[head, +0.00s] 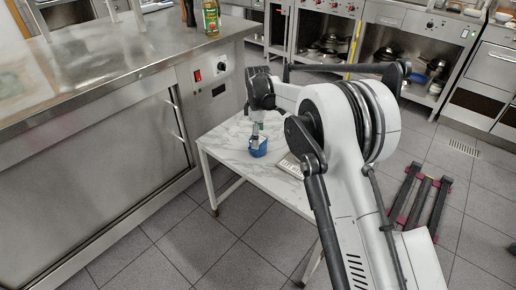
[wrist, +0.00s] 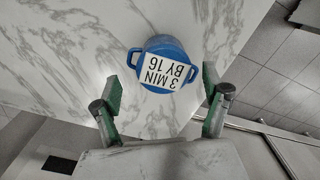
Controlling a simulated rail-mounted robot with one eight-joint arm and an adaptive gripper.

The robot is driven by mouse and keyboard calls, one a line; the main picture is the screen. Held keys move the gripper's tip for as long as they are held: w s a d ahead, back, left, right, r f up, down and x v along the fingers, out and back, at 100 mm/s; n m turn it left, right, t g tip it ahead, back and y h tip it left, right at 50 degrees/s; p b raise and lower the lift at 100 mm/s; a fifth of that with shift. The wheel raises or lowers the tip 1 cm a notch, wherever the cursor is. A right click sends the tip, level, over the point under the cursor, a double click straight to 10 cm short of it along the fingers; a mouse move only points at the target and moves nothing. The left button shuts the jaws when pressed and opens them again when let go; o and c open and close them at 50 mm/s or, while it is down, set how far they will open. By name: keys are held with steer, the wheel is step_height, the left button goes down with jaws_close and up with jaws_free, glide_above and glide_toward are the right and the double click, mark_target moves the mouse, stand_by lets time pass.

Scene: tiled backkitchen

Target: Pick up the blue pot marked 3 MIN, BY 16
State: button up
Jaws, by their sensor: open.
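The blue pot (wrist: 166,45) has two side handles and a white label reading 3 MIN, BY 16. It sits on the white marble table (wrist: 60,50), near the table's edge in the wrist view. In the head view the pot (head: 258,151) shows as a small blue shape right below my gripper (head: 255,136). In the wrist view my gripper (wrist: 160,92) is open, with its green-padded fingers apart on either side below the pot's label. Nothing is between the fingertips except part of the pot's near side. I cannot tell the exact height gap.
A pale flat item with dark marks (head: 290,166) lies on the table right of the pot. A steel counter unit (head: 90,130) stands at left, with a bottle (head: 211,17) on top. Shelves with pans (head: 325,48) are behind. A dark frame (head: 420,205) lies on the floor at right.

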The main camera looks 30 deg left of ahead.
steer(key=shift+s+f+b, duration=0.15)
steer(key=shift+f+b, duration=0.4)
steer(key=shift+f, duration=0.8)
steer(key=shift+s+f+b, duration=0.1)
steer(key=shift+f+b, duration=0.4)
steer(key=shift+f, duration=0.8)
steer(key=shift+c, duration=0.3)
steer(key=c, duration=1.5)
steer(key=shift+r, duration=0.2)
